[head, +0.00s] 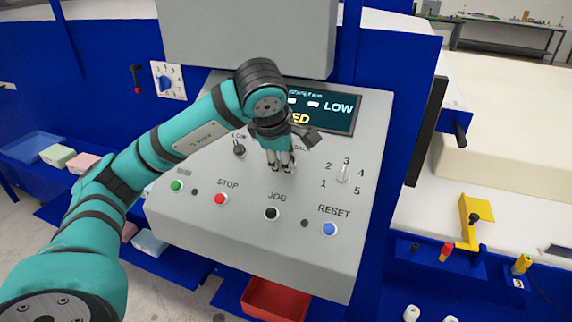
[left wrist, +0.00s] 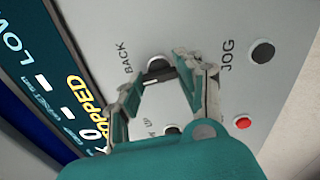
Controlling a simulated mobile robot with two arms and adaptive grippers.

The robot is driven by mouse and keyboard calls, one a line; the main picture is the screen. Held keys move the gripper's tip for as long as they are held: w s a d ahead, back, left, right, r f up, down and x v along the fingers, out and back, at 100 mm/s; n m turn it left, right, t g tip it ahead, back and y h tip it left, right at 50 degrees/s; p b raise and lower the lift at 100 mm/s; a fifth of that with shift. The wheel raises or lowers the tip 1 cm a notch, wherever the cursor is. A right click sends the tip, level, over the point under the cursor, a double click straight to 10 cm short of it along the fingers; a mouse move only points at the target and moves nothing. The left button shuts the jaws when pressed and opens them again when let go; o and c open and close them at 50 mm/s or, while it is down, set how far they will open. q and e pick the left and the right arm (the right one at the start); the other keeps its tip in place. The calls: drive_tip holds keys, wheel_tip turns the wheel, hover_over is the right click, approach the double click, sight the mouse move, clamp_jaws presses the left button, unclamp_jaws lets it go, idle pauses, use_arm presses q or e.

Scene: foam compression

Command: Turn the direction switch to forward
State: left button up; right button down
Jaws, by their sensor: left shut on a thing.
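The grey control panel (head: 240,232) faces me, with its buttons and switches on the sloped face. My left gripper (head: 281,166) reaches down to the middle of the panel, under the display. In the left wrist view its fingers (left wrist: 163,72) are shut on the black direction switch (left wrist: 157,64), next to the label BACK. In the head view the gripper and arm hide the switch and most of its labels. The knob's exact pointing direction is hard to tell. My right gripper is not in view.
The display (head: 338,110) shows LOW and, in the wrist view, a yellow word ending in "PPED". Nearby are the speed knob (head: 343,174) marked 1 to 5, a LOW knob (head: 239,150), the red STOP button (head: 220,199), black JOG button (head: 271,213) and blue RESET button (head: 330,229).

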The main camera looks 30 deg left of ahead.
use_arm(q)
drive_tip(key=n+b, duration=0.2)
drive_tip(key=n, duration=0.2)
drive_tip(key=shift+f, duration=0.1)
drive_tip(key=shift+n+b, duration=0.7)
drive_tip(key=shift+n, duration=0.6)
drive_tip(key=o, duration=1.2)
drive_tip(key=shift+c, duration=0.2)
drive_tip(key=shift+r, duration=0.25)
drive_tip(key=v, duration=1.1)
drive_tip(key=shift+s+r, duration=0.25)
drive_tip(key=shift+r, duration=0.05)
drive_tip(key=shift+f, duration=0.1)
